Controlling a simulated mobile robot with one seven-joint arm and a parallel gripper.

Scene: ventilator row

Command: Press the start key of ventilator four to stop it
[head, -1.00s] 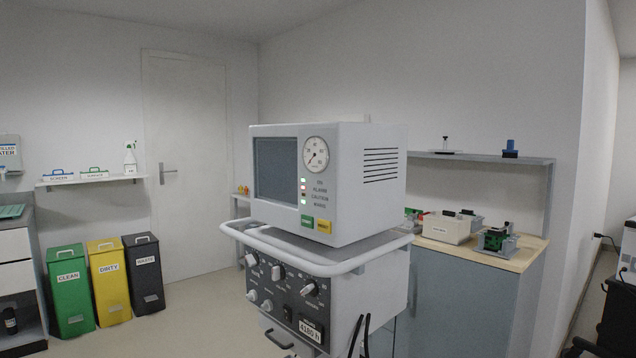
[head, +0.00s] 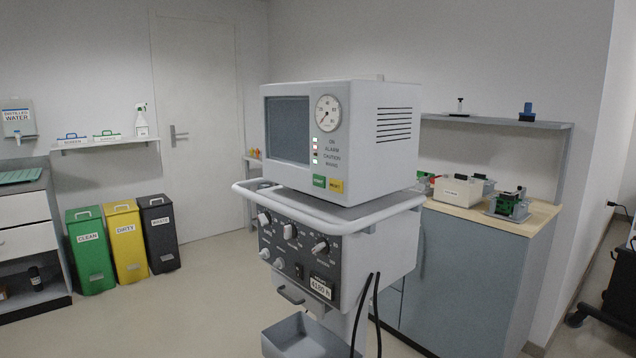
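A ventilator (head: 392,150) stands in the middle of the head view, a grey box on a cart. Its front has a dark screen (head: 287,130), a round dial gauge (head: 328,113) and a column of small lamps (head: 315,150), most of them looking white. Below the lamps are a green key (head: 319,181) and a yellow key (head: 336,186). A label on the lower panel (head: 321,287) carries a number too small to read surely. I see no mark naming it ventilator four. My gripper is not in view.
A white handrail (head: 290,212) sticks out around the cart. A grey tray (head: 300,338) hangs low in front. Green (head: 90,255), yellow (head: 126,245) and black (head: 160,235) bins stand at the left wall. A bench (head: 480,198) is behind right. Floor at front left is clear.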

